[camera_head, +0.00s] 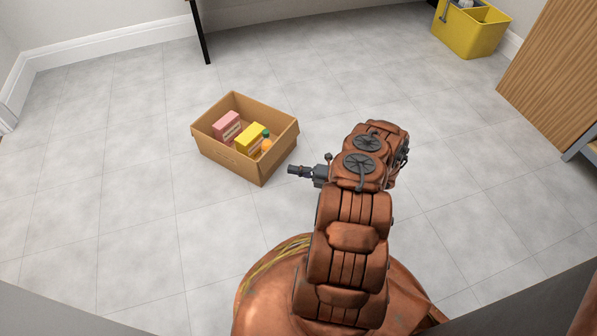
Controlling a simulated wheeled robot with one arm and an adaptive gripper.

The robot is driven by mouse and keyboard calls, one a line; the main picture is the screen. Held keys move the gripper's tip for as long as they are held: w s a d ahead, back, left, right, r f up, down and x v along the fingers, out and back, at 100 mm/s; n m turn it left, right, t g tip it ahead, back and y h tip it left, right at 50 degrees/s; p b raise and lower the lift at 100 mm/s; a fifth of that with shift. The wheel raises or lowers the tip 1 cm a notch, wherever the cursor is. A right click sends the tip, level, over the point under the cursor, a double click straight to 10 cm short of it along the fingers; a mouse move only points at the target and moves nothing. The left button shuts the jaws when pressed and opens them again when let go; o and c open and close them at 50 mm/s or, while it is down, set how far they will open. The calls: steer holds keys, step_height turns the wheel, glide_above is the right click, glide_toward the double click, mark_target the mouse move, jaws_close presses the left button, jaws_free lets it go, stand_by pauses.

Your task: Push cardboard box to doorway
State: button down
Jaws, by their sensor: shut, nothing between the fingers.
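The cardboard box (225,161) is open-topped and stands upright on the grey tiled floor, left of the picture's centre. Inside it are a pink carton (227,125), a yellow carton (249,138) and a small orange item with a green top (266,142). My gripper (291,170) is shut and empty. It points left, close to the box's near right corner. I cannot tell whether it touches the box. No doorway is clearly in view.
A yellow caddy (466,36) stands at the top right, and a wooden cabinet (556,72) is at the right edge. A thin black leg (200,32) stands behind the box. A white baseboard (110,42) runs along the wall. The floor left of the box is clear.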

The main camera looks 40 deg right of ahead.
mark_target(265, 158)
steer(key=b+x, duration=0.1)
steer(key=x, duration=0.1)
steer(key=d+b+x, duration=0.1)
steer(key=x, duration=0.2)
steer(key=w+b+x, duration=0.1)
steer(key=x, duration=0.1)
steer(key=shift+w+f, duration=0.25)
steer(key=shift+f, duration=0.05)
steer(key=shift+w+b, duration=0.35)
steer(key=shift+b, duration=0.05)
steer(key=shift+w+d+r, duration=0.15)
steer(key=shift+w+r, duration=0.05)
steer(key=shift+w, duration=0.25)
